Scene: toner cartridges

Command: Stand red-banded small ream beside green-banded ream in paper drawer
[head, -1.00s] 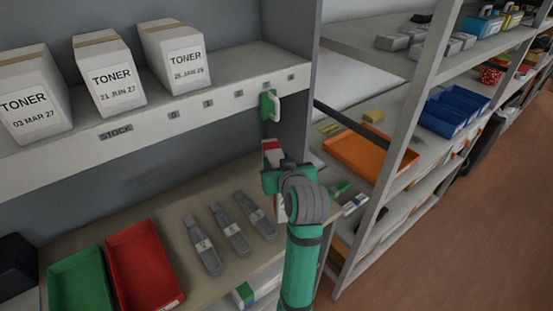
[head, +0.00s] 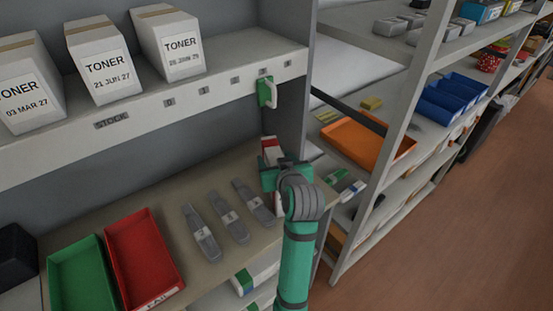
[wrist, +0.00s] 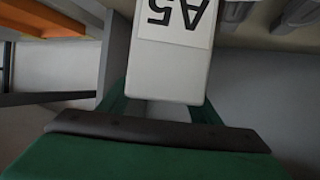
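The small ream is white with a red band at its top (head: 270,146) and stands upright above the right end of the tan shelf; my arm partly hides it. In the wrist view its white face with an A5 label (wrist: 175,60) is between my fingers. My teal gripper (head: 283,176) appears shut on it, with one green finger against each side (wrist: 163,108). I cannot tell whether its bottom touches the shelf. A white ream with a green band (head: 243,283) shows below the shelf's front edge, partly hidden. The drawer around it is not clearly visible.
Grey cartridges (head: 201,236) lie left of my gripper, then a red tray (head: 143,262) and a green tray (head: 80,282). An upright panel (head: 287,112) stands close at the right.

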